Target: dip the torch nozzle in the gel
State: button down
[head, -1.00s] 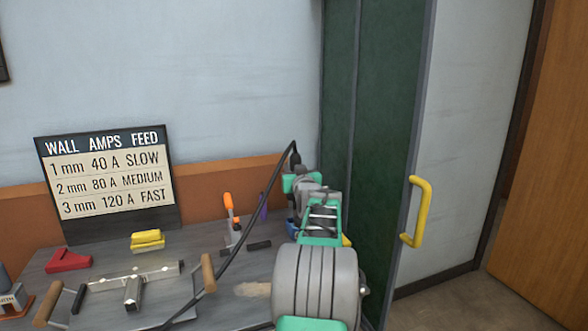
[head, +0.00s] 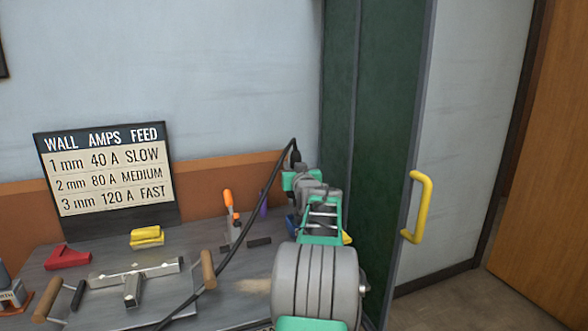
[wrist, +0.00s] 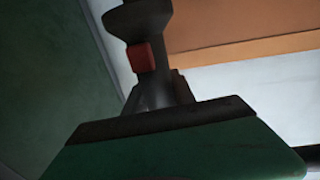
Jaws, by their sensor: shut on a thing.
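My gripper (head: 300,184) is at the far end of my arm, over the right back part of the bench, and mostly hidden by my own links. It is shut on the torch (head: 295,156), whose black cable runs from its top down left across the bench. The wrist view shows the torch's dark body (wrist: 150,22) with a red trigger, between the jaws. The nozzle tip cannot be made out. No gel is clearly visible; a small blue thing (head: 291,225) beside my arm is mostly hidden, and I cannot tell what it is.
The bench (head: 215,240) holds a metal T-shaped frame (head: 133,283), a red angle block (head: 67,257), yellow blocks (head: 146,237) and an orange-handled clamp (head: 230,210). A settings sign (head: 108,175) stands at the back.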

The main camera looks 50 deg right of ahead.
jog(key=shift+r, duration=0.35)
notch_tip(320, 180, up, 7)
jog(key=p, duration=0.3)
jog(key=shift+f, duration=0.15)
